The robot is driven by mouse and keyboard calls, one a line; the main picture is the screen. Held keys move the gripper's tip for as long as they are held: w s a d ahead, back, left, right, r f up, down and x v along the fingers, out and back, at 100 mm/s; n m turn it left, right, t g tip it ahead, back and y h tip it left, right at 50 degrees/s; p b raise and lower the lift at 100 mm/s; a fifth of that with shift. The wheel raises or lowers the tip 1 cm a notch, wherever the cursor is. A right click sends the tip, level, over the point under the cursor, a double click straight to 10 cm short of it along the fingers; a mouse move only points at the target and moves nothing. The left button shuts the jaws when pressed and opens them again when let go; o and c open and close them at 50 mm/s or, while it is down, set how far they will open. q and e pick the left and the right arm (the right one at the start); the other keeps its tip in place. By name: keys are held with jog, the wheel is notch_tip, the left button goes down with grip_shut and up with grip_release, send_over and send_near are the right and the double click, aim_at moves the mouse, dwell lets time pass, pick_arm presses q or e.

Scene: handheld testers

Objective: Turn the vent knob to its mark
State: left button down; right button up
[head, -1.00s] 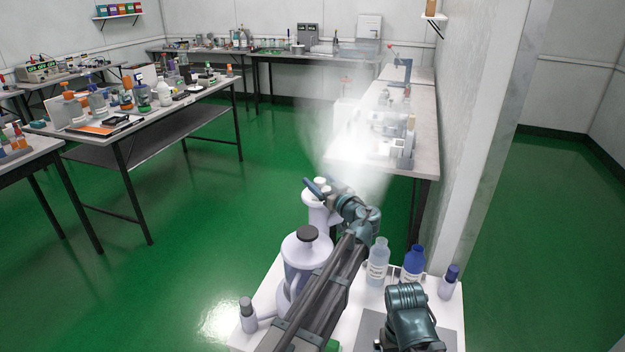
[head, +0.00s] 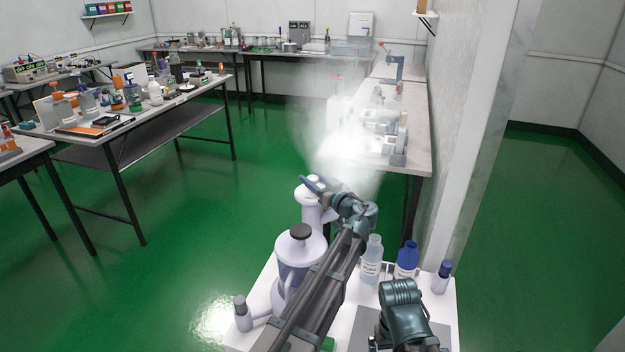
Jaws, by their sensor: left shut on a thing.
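A pale vessel (head: 311,215) stands at the back of the white table top (head: 262,277) in front of me. My left gripper (head: 308,184) is at its top, shut, with its fingers at the pale round knob (head: 316,180). The fingers and wrist hide part of the knob, and I cannot make out its mark. A white plume of vapour (head: 343,148) rises just beyond the gripper.
A larger pale jug (head: 290,278) with a dark cap stands left of my left arm. A clear bottle (head: 371,262), a blue-capped bottle (head: 406,262) and a small capped bottle (head: 441,278) stand at the right. Benches line the room; the green floor (head: 185,240) is open at left.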

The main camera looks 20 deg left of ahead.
pick_arm(q)
jog(key=n+g+y, duration=0.1)
jog(key=g, duration=0.1)
jog(key=n+g+y, duration=0.1)
jog(key=n+g, duration=0.1)
jog(key=n+g+y, duration=0.1)
jog(key=n+g, duration=0.1)
jog(key=g, duration=0.1)
jog(key=shift+w+d, duration=0.1)
jog(key=shift+w, duration=0.25)
jog(key=n+g, duration=0.1)
jog(key=g, duration=0.1)
jog(key=n+g+y, duration=0.1)
jog(key=n+g, duration=0.1)
jog(key=g, duration=0.1)
jog(key=shift+s+n+g, duration=0.15)
jog(key=shift+n+g, duration=0.15)
jog(key=shift+s+n+g, duration=0.1)
jog(key=shift+n+g, duration=0.5)
jog(key=shift+g, duration=0.4)
jog(key=shift+s+n+g, duration=0.1)
jog(key=shift+n+g, duration=0.2)
jog(key=shift+g, duration=0.1)
jog(key=shift+c, duration=1.9)
grip_release()
